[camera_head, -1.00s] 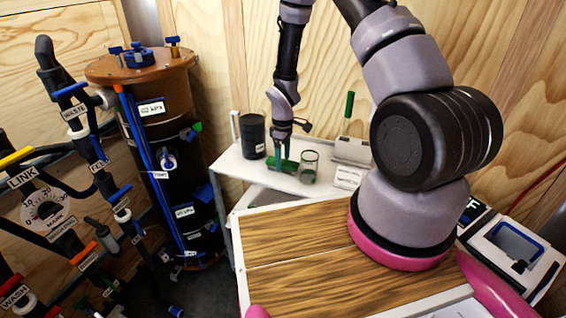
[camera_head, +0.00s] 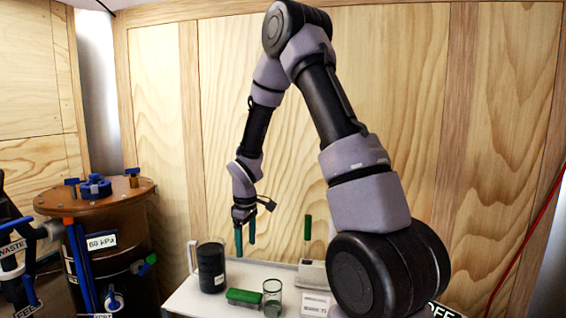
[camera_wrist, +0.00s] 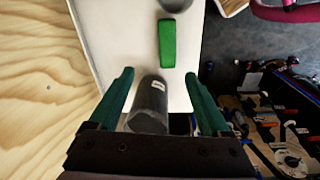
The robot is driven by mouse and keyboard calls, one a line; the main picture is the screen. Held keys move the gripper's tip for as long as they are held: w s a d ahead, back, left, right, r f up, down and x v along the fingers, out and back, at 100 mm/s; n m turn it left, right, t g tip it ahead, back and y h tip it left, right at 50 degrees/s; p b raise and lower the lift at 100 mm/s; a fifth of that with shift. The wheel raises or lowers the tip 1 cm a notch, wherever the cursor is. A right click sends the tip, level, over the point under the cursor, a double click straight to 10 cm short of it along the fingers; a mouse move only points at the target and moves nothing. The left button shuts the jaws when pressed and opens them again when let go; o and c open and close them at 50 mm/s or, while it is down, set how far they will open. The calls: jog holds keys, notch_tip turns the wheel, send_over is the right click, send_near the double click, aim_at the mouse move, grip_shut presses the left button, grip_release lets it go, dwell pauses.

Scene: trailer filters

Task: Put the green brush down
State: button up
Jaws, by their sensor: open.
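The green brush (camera_head: 244,297) lies on the white shelf (camera_head: 185,299), between a dark canister and a clear glass. It also shows as a green block in the wrist view (camera_wrist: 167,44), lying on the pale surface beyond my fingertips. My gripper (camera_head: 244,238) is above the shelf, clear of the brush. Its two green fingers are apart with nothing held between them, and they show in the wrist view too (camera_wrist: 160,88).
The dark canister (camera_head: 211,268) stands left of the brush; the glass (camera_head: 272,298) stands right of it. A white holder (camera_head: 312,273) with an upright green handle (camera_head: 308,228) is behind. A brown tank (camera_head: 110,245) stands at left. The wooden wall is close behind.

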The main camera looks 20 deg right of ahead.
jog(key=s+d+r+m+t, duration=0.1)
jog(key=s+r+m, duration=0.1)
jog(key=r, duration=0.5)
jog(key=s+d+r+m+t, duration=0.1)
jog(key=d+r+m, duration=0.1)
jog(key=r, duration=0.5)
jog(key=s+d+r+m+t+y, duration=0.1)
jog(key=s+r+m+t, duration=0.3)
jog(key=s+r+m, duration=0.5)
jog(key=s+r+y, duration=0.1)
jog(key=s+r, duration=0.8)
jog(key=s, duration=0.1)
jog(key=shift+s+d, duration=0.2)
jog(key=shift+r, duration=0.1)
